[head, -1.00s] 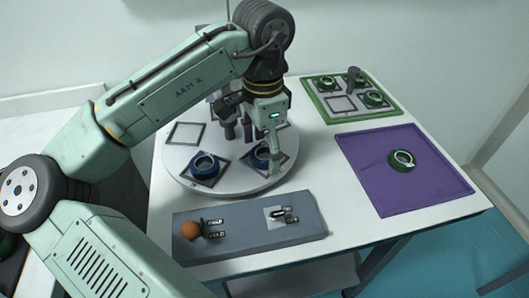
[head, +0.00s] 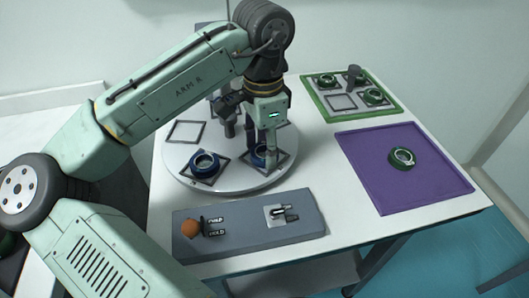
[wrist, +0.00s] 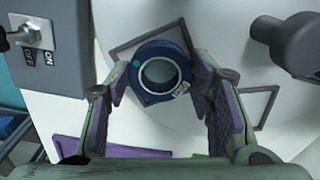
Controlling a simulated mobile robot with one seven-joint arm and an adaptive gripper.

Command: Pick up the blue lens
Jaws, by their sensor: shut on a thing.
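The blue lens (wrist: 159,69) is a dark blue ring with a clear centre and a white label on its rim. In the wrist view it sits between both fingertips of my gripper (wrist: 160,84), which is shut on it. In the head view my gripper (head: 267,161) reaches down over the right part of the round white turntable (head: 235,186), and its fingers partly hide this lens (head: 259,156). A dark square frame lies under the lens. I cannot tell whether the lens is clear of the surface.
A second blue lens (head: 204,163) sits in a frame to the left. A grey control panel (head: 245,238) with an orange-knobbed lever (head: 191,228) and a switch stands in front. A purple mat (head: 372,184) with a green lens (head: 401,158) and a green tray (head: 392,112) are at right.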

